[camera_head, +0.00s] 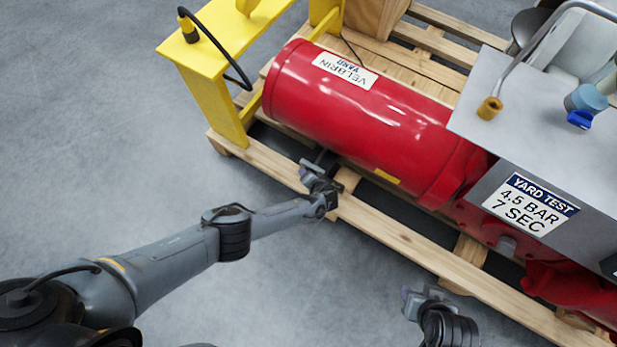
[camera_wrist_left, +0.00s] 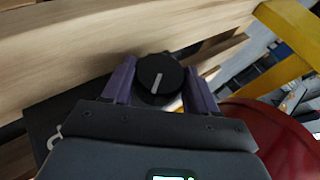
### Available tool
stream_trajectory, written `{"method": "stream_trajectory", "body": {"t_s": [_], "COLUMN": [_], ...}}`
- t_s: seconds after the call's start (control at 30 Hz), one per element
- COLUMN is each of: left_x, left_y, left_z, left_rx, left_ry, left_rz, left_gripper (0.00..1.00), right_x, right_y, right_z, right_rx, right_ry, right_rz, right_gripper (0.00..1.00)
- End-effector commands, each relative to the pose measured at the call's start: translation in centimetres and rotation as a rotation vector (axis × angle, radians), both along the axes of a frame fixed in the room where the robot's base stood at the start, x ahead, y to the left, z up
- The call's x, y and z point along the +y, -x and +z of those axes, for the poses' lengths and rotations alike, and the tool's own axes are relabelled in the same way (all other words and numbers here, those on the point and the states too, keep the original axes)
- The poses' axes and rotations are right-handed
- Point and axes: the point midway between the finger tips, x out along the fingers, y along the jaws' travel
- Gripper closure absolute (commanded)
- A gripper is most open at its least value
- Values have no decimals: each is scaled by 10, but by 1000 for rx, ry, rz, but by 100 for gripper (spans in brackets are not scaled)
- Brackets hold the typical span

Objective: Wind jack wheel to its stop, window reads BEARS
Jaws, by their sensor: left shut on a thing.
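My left gripper (camera_head: 320,176) is low beside the red cylinder (camera_head: 365,115), over the near edge of the pallet. In the left wrist view its two purple fingers (camera_wrist_left: 160,72) are shut on a round black knob (camera_wrist_left: 158,88) with a white line on its face. I cannot tell for certain that this knob is the jack wheel. No window with the word BEARS can be made out. My right gripper (camera_head: 418,300) is at the bottom of the head view, apart from the pallet; its jaws are too small to judge.
The cylinder lies on a wooden pallet (camera_head: 385,232). A yellow frame (camera_head: 210,65) stands at its left end. A grey cabinet with a "YARD TEST 4.5 BAR 7 SEC" label (camera_head: 530,205) and a bent pipe (camera_head: 515,65) is at right. The grey floor at left is clear.

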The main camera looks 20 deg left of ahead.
Motion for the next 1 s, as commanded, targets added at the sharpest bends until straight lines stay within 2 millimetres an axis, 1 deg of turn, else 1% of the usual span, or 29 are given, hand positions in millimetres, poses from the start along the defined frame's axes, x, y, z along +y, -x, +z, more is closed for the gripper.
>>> {"method": "stream_trajectory", "body": {"t_s": [0.2, 0.23, 0.37, 0.4, 0.8, 1.0], "left_x": [1, 1, 1, 1, 0, 1], "left_y": [1, 1, 1, 1, 1, 0], "left_z": [-1, -1, -1, -1, -1, 3], "left_rx": [3, 3, 2, 1, 1, 8], "left_ry": [-1, -1, 0, 0, 4, 56], "left_rz": [-2, -2, -1, -2, -1, -1], "left_gripper": [72, 37, 18, 16, 16, 16], "right_x": [0, 0, 0, 0, -2, -2], "right_y": [0, 0, 0, 0, 0, 0], "right_z": [0, 0, 0, 0, 0, 9], "right_rx": [0, 0, 0, 1, 1, 1], "right_ry": [0, 0, 1, 2, 10, 10], "right_rz": [0, 0, 1, 2, 6, 6], "right_gripper": [57, 57, 57, 57, 57, 57]}}
